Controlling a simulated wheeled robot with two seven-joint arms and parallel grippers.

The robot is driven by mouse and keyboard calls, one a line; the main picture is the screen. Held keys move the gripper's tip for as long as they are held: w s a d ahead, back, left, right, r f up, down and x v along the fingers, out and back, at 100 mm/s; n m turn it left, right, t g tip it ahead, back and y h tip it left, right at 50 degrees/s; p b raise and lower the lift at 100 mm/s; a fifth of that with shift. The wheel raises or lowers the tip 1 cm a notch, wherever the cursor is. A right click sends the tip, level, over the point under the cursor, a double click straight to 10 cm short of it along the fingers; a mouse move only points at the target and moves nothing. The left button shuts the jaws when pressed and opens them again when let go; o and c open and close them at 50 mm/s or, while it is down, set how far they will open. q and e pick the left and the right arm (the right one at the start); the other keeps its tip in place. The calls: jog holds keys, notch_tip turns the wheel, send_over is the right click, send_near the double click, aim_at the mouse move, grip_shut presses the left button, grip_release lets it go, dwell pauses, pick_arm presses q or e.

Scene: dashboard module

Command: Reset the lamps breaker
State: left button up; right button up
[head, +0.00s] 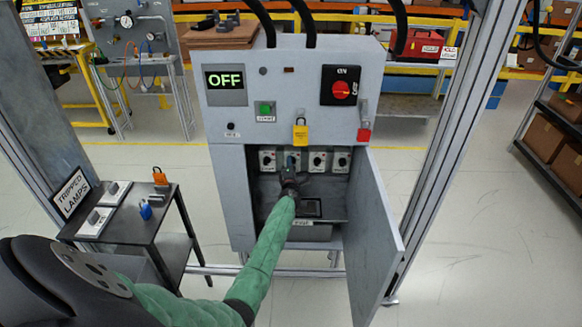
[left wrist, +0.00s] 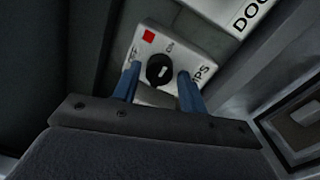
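The grey cabinet (head: 225,165) stands ahead with its door (head: 370,235) swung open to the right. Inside is a row of white breaker modules (head: 318,160). My left gripper (head: 291,172) reaches into the cabinet, in front of the second module from the left, and partly covers it. In the left wrist view its two blue fingers (left wrist: 160,88) are apart, one on each side of a black round knob (left wrist: 160,70). I cannot tell whether they touch it. That module has a red square, an "ON" mark and a partly hidden label ending in "PS". My right gripper is not in view.
The cabinet front has an "OFF" display (head: 225,84), a green button (head: 265,109), a red rotary switch (head: 341,90) and a yellow padlock (head: 300,133). A dark side table (head: 150,240) at left holds a "TRIPPED LAMPS" sign (head: 70,192). Metal posts stand on both sides.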

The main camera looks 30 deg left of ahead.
pick_arm(q)
jog(key=shift+o, duration=0.4)
jog(key=v, duration=0.7)
jog(key=shift+s+d, duration=0.2)
jog(key=shift+s, duration=0.1)
jog(key=shift+d, duration=0.1)
